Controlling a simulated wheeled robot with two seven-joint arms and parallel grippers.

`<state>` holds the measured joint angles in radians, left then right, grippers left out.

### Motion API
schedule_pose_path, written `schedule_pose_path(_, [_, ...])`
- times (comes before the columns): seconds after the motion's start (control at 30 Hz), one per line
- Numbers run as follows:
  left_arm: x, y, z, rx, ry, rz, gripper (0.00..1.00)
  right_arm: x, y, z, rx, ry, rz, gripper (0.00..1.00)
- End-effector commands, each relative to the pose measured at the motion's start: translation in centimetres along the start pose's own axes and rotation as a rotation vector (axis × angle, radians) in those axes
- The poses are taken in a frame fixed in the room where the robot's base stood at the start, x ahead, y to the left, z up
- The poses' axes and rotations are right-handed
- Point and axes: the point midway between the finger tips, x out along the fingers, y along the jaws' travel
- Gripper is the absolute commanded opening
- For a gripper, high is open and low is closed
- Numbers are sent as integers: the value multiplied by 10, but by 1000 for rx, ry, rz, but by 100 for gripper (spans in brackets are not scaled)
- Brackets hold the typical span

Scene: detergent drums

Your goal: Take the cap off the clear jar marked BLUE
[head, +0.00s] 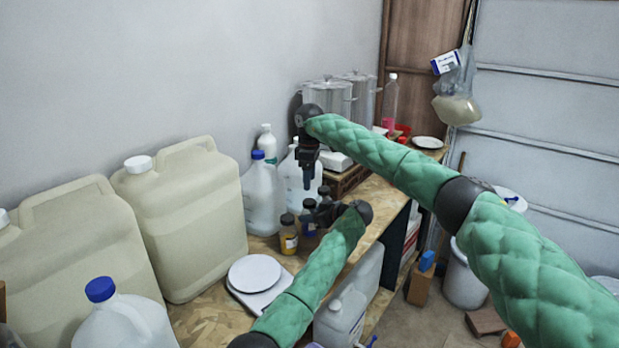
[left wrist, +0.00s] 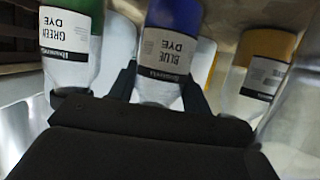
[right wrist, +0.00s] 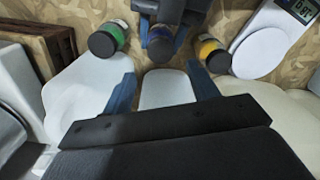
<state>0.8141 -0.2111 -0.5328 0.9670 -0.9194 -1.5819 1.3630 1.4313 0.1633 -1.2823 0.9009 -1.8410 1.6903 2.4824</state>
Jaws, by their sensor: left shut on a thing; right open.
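The clear BLUE DYE jar (left wrist: 168,48) stands between the fingers of my left gripper (left wrist: 158,92), which is shut on its body from the side. Its label is upside down in the left wrist view. Its dark cap (right wrist: 160,49) is on and faces the right wrist camera. In the head view the jar is partly hidden by my left gripper (head: 322,212). My right gripper (right wrist: 162,90) is open and empty, with its fingers spread; in the head view it points down above the jars (head: 308,182), apart from the cap.
The green dye jar (right wrist: 107,38) and yellow dye jar (right wrist: 212,52) flank the blue one closely, both dark-capped. White jugs (head: 262,195) stand behind, and large beige canisters (head: 192,225) at left. A white scale (head: 256,273) sits on the wooden bench in front.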

Motion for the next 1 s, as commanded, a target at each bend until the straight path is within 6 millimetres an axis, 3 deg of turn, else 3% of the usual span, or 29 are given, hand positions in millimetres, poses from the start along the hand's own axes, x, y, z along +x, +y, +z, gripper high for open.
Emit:
schedule_pose_path(0.27, [0,0,0,0,0,0,0,10,0,0,28,-1,-1,59])
schedule_pose_path(0.7, [0,0,0,0,0,0,0,66,0,0,28,-1,-2,59])
schedule_pose_path(1.0, [0,0,0,0,0,0,0,80,0,0,27,0,0,59])
